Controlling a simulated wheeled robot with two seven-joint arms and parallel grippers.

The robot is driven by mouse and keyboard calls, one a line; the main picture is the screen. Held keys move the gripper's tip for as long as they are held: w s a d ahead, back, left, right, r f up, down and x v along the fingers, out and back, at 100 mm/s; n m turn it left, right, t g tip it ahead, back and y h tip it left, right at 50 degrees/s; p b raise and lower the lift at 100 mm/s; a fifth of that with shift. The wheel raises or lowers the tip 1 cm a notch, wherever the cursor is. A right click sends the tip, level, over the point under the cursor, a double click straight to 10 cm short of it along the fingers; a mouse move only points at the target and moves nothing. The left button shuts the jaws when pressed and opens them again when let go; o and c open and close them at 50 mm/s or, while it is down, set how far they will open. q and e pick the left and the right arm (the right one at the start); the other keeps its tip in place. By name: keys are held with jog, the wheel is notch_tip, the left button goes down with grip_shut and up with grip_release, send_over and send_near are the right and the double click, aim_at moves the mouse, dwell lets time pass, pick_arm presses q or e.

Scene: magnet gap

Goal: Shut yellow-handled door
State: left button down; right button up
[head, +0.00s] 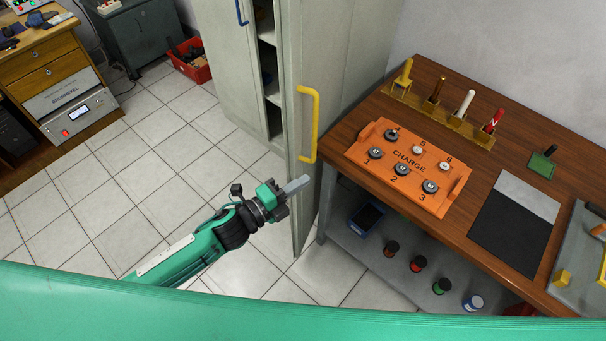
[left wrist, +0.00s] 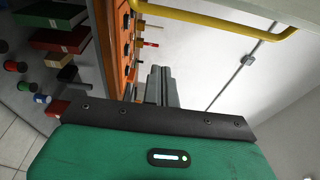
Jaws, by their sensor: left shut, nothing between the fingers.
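The grey cabinet (head: 235,75) has a door with a yellow handle (head: 316,125). This door (head: 335,60) stands open, swung out toward me, and dark shelves show in the gap to its left. My left gripper (head: 300,184) is shut and empty, just below the yellow handle in the picture, its tips overlapping the door's free edge. I cannot tell whether they touch it. In the left wrist view the shut fingers (left wrist: 160,86) point away and the yellow handle (left wrist: 215,22) crosses above them, apart from them. My right gripper is not in view.
A wooden workbench (head: 440,85) stands right of the door, with an orange charge tray (head: 450,193) and upright tools on it. Its lower shelf (head: 350,240) holds several small jars. The other cabinet door has a blue handle (head: 242,12). Tiled floor (head: 130,150) is clear at left.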

aim_at(313, 159)
pick_arm(q)
jog(key=p+x, duration=0.2)
jog(key=x, duration=0.7)
jog(key=a, duration=0.1)
jog(key=w+a+p, duration=0.1)
jog(key=a, duration=0.1)
jog(key=shift+w+a+p, duration=0.3)
jog(key=shift+w+a, duration=0.1)
